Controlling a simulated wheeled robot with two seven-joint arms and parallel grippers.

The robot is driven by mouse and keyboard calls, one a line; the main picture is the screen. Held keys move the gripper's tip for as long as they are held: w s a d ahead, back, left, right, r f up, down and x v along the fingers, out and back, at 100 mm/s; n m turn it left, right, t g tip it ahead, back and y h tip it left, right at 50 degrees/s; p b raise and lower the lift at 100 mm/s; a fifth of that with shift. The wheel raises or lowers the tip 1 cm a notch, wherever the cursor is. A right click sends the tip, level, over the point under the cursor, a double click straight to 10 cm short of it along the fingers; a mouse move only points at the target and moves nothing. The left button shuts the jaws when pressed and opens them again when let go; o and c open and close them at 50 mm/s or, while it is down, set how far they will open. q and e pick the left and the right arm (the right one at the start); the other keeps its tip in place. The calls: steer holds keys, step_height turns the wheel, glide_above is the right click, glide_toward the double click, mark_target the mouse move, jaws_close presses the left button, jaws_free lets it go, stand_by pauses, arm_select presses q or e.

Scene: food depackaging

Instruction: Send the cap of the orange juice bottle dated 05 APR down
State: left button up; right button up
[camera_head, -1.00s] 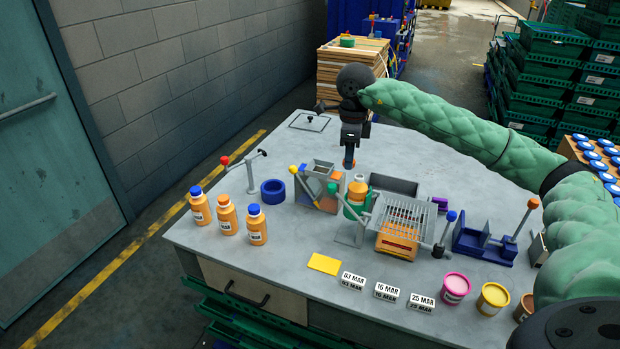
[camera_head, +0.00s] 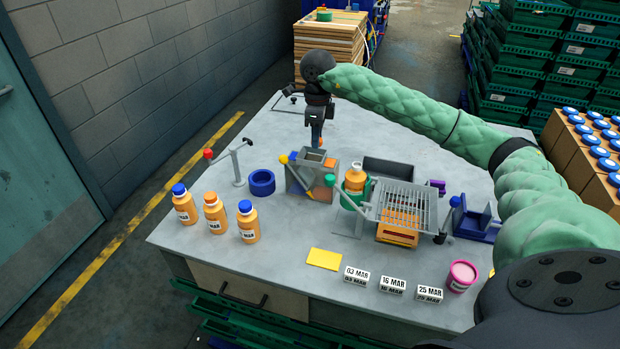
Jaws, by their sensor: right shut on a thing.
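My right gripper (camera_head: 318,138), with its arm coming in from the right, points down over the grey hopper (camera_head: 312,158) near the middle of the table. It is shut on a small orange cap (camera_head: 321,142), mostly hidden by the fingers; the cap looks to be just above the hopper's opening. The orange juice bottle (camera_head: 355,182) stands upright in a green clamp (camera_head: 364,191) to the right of the hopper, with no cap visible on its top. Its date cannot be read here. My left gripper is not in view.
Three capped bottles (camera_head: 215,212) stand at the left by a blue ring (camera_head: 261,182). A wire rack (camera_head: 405,208) is right of the clamp. A yellow card (camera_head: 323,259), date blocks (camera_head: 391,285) and a pink tub (camera_head: 461,276) line the front. Levers rise around the hopper.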

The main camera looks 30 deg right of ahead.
steer(key=shift+f, duration=0.55)
steer(key=shift+s+f, duration=0.2)
steer(key=shift+f, duration=0.1)
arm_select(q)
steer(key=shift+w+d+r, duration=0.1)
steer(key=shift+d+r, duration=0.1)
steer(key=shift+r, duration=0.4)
arm_select(e)
steer(key=shift+f, duration=0.2)
steer(key=shift+w, duration=0.1)
steer(key=o, duration=1)
steer(key=shift+r+b, duration=0.2)
steer(key=shift+b, duration=0.1)
arm_select(q)
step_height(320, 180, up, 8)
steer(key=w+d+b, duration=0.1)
steer(key=b, duration=0.1)
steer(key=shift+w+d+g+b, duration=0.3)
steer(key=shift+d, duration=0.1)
arm_select(e)
step_height(320, 180, up, 7)
steer(key=shift+r, duration=0.2)
